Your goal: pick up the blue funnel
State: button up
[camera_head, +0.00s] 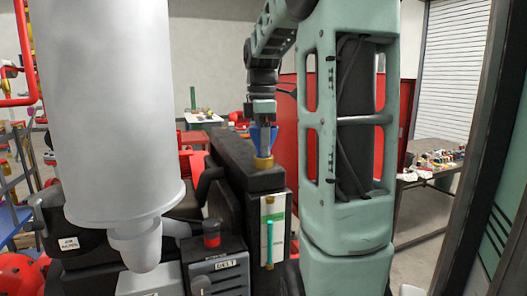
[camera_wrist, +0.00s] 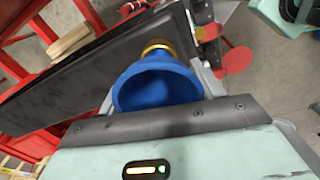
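The blue funnel (camera_head: 256,138) stands mouth up at a brass ring (camera_head: 263,162) on top of the dark tank, below my gripper (camera_head: 264,121). In the wrist view the funnel (camera_wrist: 158,84) shows its wide round mouth toward the camera, with the brass ring (camera_wrist: 158,47) behind it. My gripper (camera_wrist: 158,100) is open, with grey finger parts at the left and right of the funnel's rim. I cannot tell whether they touch it. The funnel's spout is hidden.
The dark tank (camera_head: 245,165) carries a sight gauge (camera_head: 270,235) on its front. A large grey cylinder (camera_head: 105,110) stands at the left. A red panel (camera_head: 287,125) is behind my arm. A table with small parts (camera_head: 437,160) stands at the right.

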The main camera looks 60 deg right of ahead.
jog(key=c, duration=0.6)
jog(key=shift+o, duration=0.2)
jog(key=shift+r, duration=0.1)
notch_tip(320, 180, up, 9)
jog(key=shift+f+b, duration=0.1)
jog(key=shift+b, duration=0.9)
jog(key=shift+r, duration=0.55)
